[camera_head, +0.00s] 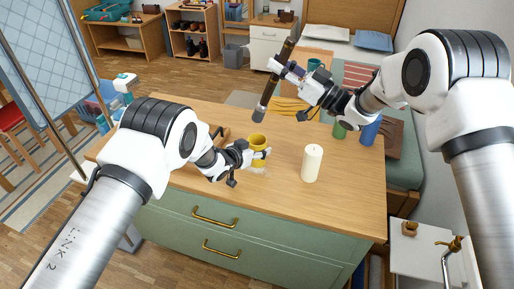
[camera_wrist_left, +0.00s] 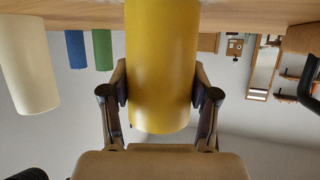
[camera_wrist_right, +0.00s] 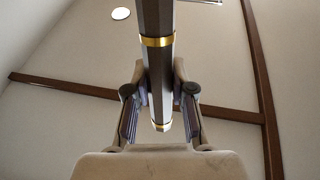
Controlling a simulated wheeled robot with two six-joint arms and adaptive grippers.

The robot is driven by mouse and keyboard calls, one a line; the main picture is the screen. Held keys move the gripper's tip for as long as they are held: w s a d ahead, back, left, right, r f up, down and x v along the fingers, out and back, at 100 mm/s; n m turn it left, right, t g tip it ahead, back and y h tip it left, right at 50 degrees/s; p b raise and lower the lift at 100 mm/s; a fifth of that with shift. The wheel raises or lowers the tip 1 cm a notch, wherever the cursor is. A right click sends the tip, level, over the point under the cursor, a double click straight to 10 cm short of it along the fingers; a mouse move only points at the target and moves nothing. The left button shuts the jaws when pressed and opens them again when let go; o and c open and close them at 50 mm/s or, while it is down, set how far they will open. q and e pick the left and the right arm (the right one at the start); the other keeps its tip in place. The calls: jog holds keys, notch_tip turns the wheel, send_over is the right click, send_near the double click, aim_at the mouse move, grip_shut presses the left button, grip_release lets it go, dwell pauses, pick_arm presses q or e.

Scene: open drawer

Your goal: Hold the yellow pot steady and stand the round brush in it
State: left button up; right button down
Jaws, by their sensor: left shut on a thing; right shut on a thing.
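The yellow pot (camera_head: 257,141) stands on the wooden top of the green drawer cabinet. My left gripper (camera_head: 256,156) is shut on its side; the left wrist view shows the pot (camera_wrist_left: 162,65) between both fingers (camera_wrist_left: 162,90). My right gripper (camera_head: 284,70) is shut on the long round brush (camera_head: 271,88) and holds it in the air, tilted, its dark grey lower end a little above the pot in the picture. The right wrist view shows the brush's dark shaft with gold bands (camera_wrist_right: 158,70) between the fingers (camera_wrist_right: 160,95). The pot's inside is hard to make out.
A white candle (camera_head: 312,163) stands right of the pot. A green cylinder (camera_head: 339,131) and a blue cylinder (camera_head: 371,130) stand at the back right. A brown object (camera_head: 216,132) lies behind my left gripper. The front of the cabinet top (camera_head: 300,197) is clear.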

notch_tip(320, 180, down, 11)
jog(key=c, duration=0.9)
grip_release()
jog(key=shift+f, duration=0.15)
notch_tip(320, 180, up, 10)
jog(key=shift+r, duration=0.1)
dwell(0.3)
pick_arm(q)
jog(key=o, duration=1.3)
jog(key=shift+c, duration=0.2)
